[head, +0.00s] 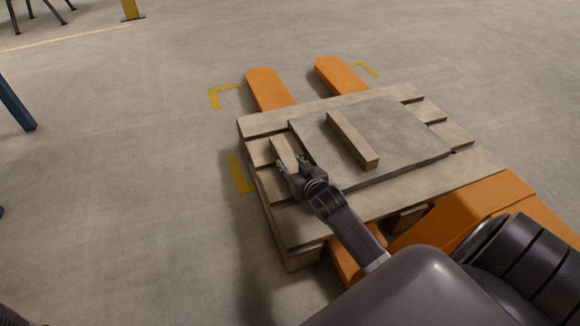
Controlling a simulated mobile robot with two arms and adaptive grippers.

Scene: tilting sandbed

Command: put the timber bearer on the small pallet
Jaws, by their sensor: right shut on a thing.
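The small wooden pallet (440,182) rests on orange pallet-truck forks in the middle right of the head view. A grey square slab (390,125) lies on its deck. One timber bearer (352,140) lies on the slab. My right gripper (287,164) is shut on a second, shorter-looking timber bearer (284,148), just left of the slab and over the pallet's left side. The gripper hides its near end, and I cannot tell whether it touches the deck. My left gripper is not in view.
The orange pallet truck (480,198) reaches under the pallet, its fork tips (268,86) showing beyond the far edge. Yellow corner marks (240,175) are on the floor around it. A blue post (15,103) stands at the left. The floor between is clear.

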